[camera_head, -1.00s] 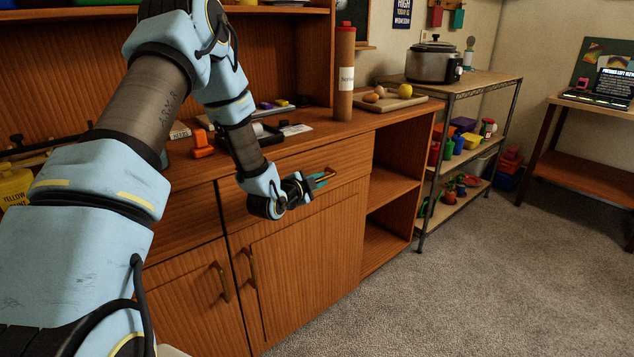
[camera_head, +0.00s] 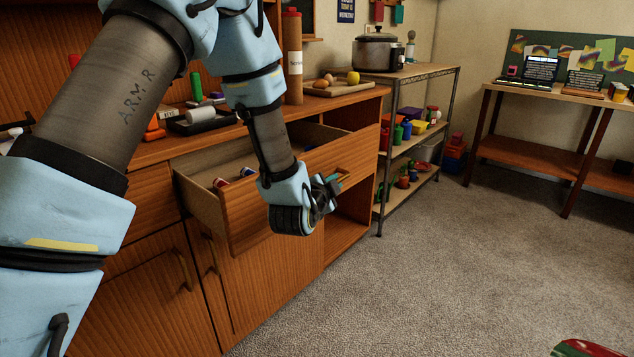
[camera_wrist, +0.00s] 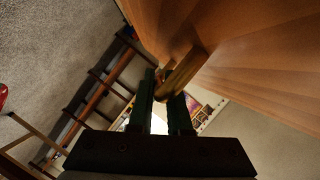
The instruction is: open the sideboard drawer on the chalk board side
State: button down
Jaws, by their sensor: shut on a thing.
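The sideboard (camera_head: 262,287) stands at the left and middle in the head view. Its upper right drawer (camera_head: 262,215) is pulled out, and small objects with blue and red on them (camera_head: 222,183) show inside. My gripper (camera_head: 338,178) is at the drawer front, shut on the drawer's handle. In the wrist view the brass-coloured handle (camera_wrist: 183,72) sits between the dark fingers of my gripper (camera_wrist: 166,100), beside the wooden drawer front (camera_wrist: 240,45). My arm hides part of the drawer and its front.
A wire-sided shelf unit (camera_head: 446,72) with a slow cooker (camera_head: 378,50) on top stands right of the sideboard. A wooden table (camera_head: 535,163) is farther right. Grey carpet (camera_head: 450,270) in front is clear, apart from a red and green thing (camera_head: 588,348) at the bottom edge.

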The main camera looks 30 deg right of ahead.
jog(key=shift+s+d, duration=0.25)
jog(key=shift+s, duration=0.75)
jog(key=c, duration=0.9)
grip_release()
jog(key=shift+o, duration=0.2)
jog(key=p+v, duration=0.4)
jog(key=v, duration=0.6)
jog(key=shift+s+a+r, duration=0.15)
jog(key=shift+a, duration=0.15)
jog(key=shift+s, duration=0.1)
